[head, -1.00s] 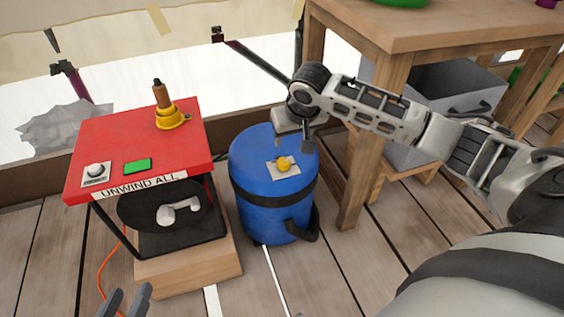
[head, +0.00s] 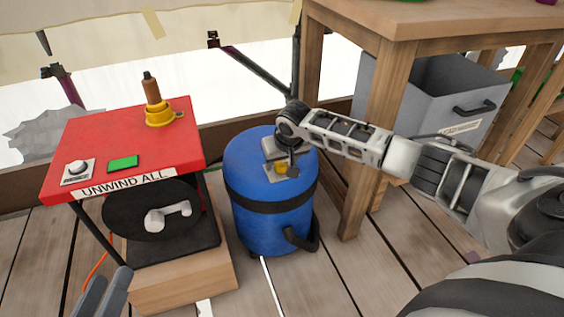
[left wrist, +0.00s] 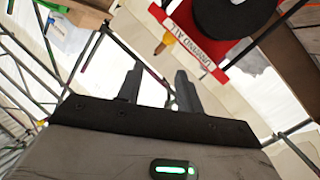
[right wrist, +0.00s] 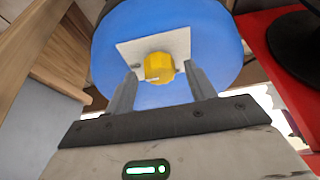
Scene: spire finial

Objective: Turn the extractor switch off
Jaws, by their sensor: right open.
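The blue drum (head: 268,205) stands on the deck and has a yellow knob (head: 281,168) on a pale plate (head: 270,173) on its lid. In the right wrist view the yellow knob (right wrist: 159,67) sits on its square plate (right wrist: 127,50). My right gripper (head: 284,165) is at the lid, close to the knob. In the right wrist view my right gripper (right wrist: 160,82) is open, with a finger on each side of the knob; I cannot tell whether they touch it. My left gripper (head: 104,292) is low at the left with its fingers apart, empty, also in the left wrist view (left wrist: 158,85).
A red-topped stand (head: 120,140) marked UNWIND ALL, with a white knob (head: 78,169), a green button (head: 123,163) and a yellow-based handle (head: 157,112), stands left of the drum. A wooden table (head: 390,25) and a grey bin (head: 425,95) are at the right.

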